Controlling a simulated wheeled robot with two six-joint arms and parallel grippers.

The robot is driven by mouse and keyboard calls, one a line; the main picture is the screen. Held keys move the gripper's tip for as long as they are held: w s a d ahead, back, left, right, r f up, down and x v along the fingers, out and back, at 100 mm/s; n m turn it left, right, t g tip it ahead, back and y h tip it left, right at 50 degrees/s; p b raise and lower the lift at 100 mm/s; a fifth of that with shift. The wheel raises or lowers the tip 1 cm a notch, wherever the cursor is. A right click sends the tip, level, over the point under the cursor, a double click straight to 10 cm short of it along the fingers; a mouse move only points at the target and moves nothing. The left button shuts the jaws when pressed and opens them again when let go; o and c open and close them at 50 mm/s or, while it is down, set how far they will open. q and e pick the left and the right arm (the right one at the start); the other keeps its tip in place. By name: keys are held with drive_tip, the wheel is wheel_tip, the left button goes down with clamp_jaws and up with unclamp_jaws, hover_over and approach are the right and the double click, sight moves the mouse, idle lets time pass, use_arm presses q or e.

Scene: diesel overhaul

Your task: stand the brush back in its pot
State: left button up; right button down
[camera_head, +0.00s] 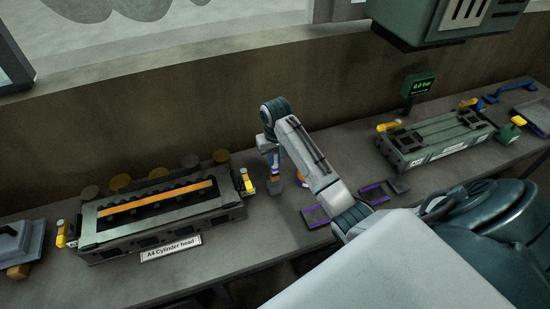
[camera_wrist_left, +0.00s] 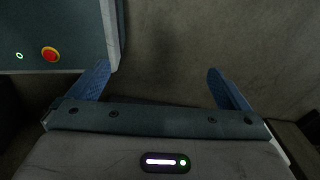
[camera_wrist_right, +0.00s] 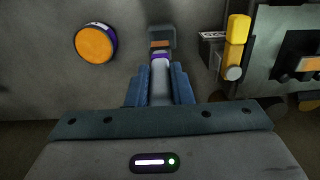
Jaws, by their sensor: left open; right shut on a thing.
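The brush (camera_wrist_right: 161,46) has a grey handle, a purple band and a dark block-like head with an orange stripe. My right gripper (camera_wrist_right: 160,76) is shut on its handle, with the head pointing away from the fingers. In the head view the right gripper (camera_head: 270,146) points down and the brush head (camera_head: 274,184) is low over the bench; I cannot tell if it touches. A round orange-faced thing with a purple rim (camera_wrist_right: 96,44), likely the pot, stands beside the brush, apart from it. In the head view my arm partly hides it. My left gripper (camera_wrist_left: 158,75) is open and empty.
The cylinder head (camera_head: 165,214) with yellow-capped fittings sits left of the brush. Purple-edged trays (camera_head: 314,217) lie on the bench to the right, before a green test block (camera_head: 435,140). The wall is close behind. In the left wrist view a grey box has a red button (camera_wrist_left: 50,54).

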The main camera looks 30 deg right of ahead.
sight(275, 174)
drive_tip(key=shift+s+a+r, duration=0.1)
drive_tip(key=shift+r, duration=0.05)
drive_tip(key=shift+f, duration=0.6)
drive_tip(key=shift+f+b, duration=0.6)
drive_tip(key=shift+f, duration=2)
use_arm(q)
drive_tip(key=shift+d+f, duration=0.35)
drive_tip(key=shift+f, duration=0.3)
use_arm(e)
drive_tip(key=c, duration=1.2)
unclamp_jaws()
